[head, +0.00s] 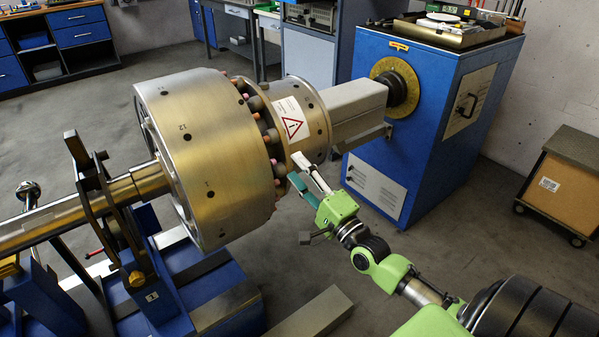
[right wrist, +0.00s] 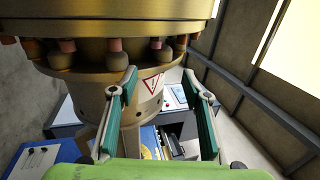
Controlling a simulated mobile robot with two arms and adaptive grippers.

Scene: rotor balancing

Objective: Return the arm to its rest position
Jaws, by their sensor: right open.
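My right arm (head: 378,262) comes in from the lower right in the head view and reaches up to the rotor. My right gripper (head: 301,182) is open beside the rotor's flange, with nothing between its fingers. In the right wrist view the two green-padded fingers of the right gripper (right wrist: 166,115) stand apart, with the rotor's flange close behind the left one. I cannot tell whether a finger touches it. The large brass-coloured rotor (head: 212,150) lies on its shaft and has a ring of bolts at its right face. My left gripper is in neither view.
A blue drive cabinet (head: 385,120) stands right of the rotor, joined by a grey shaft cover (head: 350,105). A blue bearing stand (head: 140,285) carries the shaft at lower left. A wooden box on a trolley (head: 560,190) is at far right. Open floor (head: 465,235) lies between.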

